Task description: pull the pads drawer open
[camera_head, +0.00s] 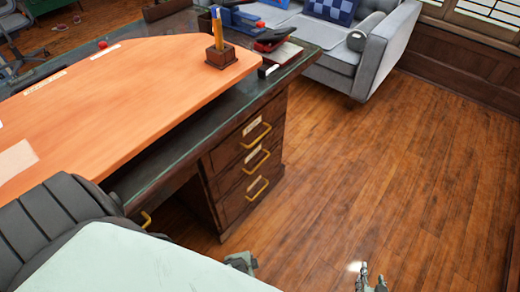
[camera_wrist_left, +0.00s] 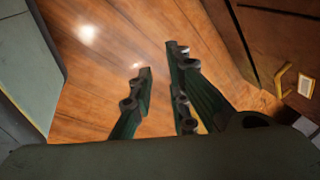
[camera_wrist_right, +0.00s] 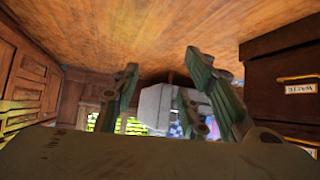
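In the head view the desk pedestal has a stack of three wooden drawers: top drawer (camera_head: 238,147), middle drawer (camera_head: 236,173) and bottom drawer (camera_head: 236,204). Each has a yellow handle and a pale label too small to read, so I cannot tell which is pads. All three look shut. My right gripper (camera_head: 371,280) is low at the bottom edge, right of the drawers and apart from them. Its fingers are open and empty in the right wrist view (camera_wrist_right: 162,68). My left gripper (camera_wrist_left: 158,58) is open and empty above the floor, with a yellow handle (camera_wrist_left: 284,78) to its right.
The orange-topped desk (camera_head: 130,85) carries a pencil holder (camera_head: 220,57) and a stapler (camera_head: 272,39). A grey sofa (camera_head: 375,50) stands behind. A black chair (camera_head: 55,215) is at left. The wooden floor (camera_head: 400,170) right of the drawers is clear.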

